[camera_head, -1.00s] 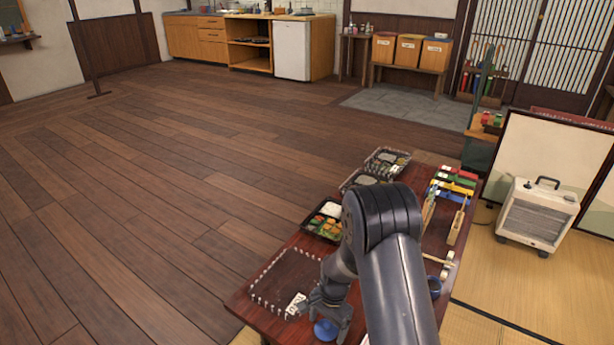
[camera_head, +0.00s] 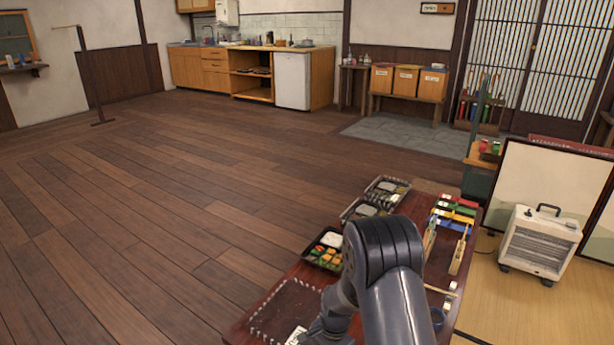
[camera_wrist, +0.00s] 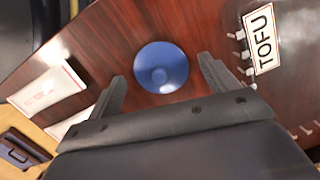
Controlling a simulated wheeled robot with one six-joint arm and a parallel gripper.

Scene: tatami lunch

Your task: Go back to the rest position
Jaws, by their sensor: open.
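My gripper (camera_wrist: 162,90) is open in the wrist view, its two fingers apart with nothing between them. A round blue dish (camera_wrist: 161,67) lies on the table just beyond the fingertips, lined up with the gap. In the head view my arm reaches down over the low dark red table (camera_head: 243,332). My gripper's fingers are below the picture's bottom edge there.
A white TOFU card (camera_wrist: 262,40) lies by a row of small pegs. Bento boxes (camera_head: 325,248), coloured blocks (camera_head: 455,208) and wooden tools (camera_head: 459,252) crowd the table. A heater (camera_head: 537,242) stands on the right. The wooden floor (camera_head: 150,220) left is clear.

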